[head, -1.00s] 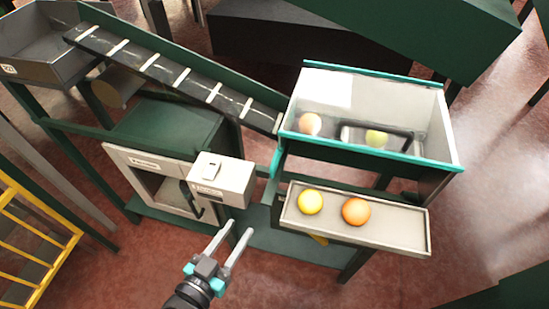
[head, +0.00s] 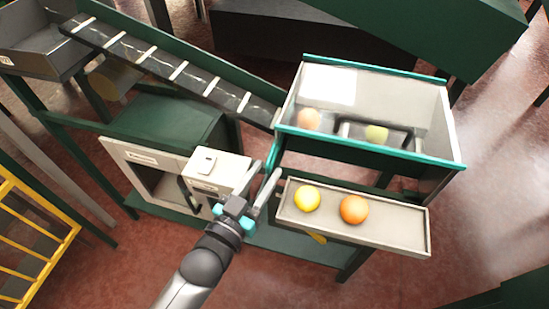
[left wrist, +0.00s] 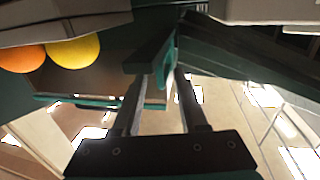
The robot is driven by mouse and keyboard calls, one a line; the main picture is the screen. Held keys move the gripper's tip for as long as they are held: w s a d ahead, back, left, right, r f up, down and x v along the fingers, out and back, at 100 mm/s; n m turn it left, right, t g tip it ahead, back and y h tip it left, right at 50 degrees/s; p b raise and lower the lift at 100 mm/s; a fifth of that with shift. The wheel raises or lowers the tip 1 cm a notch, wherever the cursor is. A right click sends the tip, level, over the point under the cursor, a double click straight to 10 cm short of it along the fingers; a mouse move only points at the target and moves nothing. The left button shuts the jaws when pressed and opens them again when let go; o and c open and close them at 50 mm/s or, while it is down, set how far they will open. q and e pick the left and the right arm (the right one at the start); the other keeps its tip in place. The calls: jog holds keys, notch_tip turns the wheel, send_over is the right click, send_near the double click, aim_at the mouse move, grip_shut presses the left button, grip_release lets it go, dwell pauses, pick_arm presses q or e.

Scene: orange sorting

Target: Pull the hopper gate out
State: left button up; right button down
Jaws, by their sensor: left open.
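My left gripper (head: 268,168) is open just at this piece. In the left wrist view a teal and dark green piece (left wrist: 150,55) lies at the tips of the open fingers (left wrist: 161,78); contact cannot be told. My right gripper is not in view.
A tray (head: 390,228) below the hopper holds a yellow fruit (head: 307,198) and an orange fruit (head: 354,209). A white box (head: 218,172) stands left of my gripper. A sloping conveyor (head: 170,70) runs up left. A yellow rack (head: 35,235) is at far left.

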aim_at(281, 133)
pick_arm(q)
jog(key=shift+b+x, duration=0.35)
jog(key=shift+x, duration=2.2)
grip_shut()
jog(key=shift+s, duration=0.1)
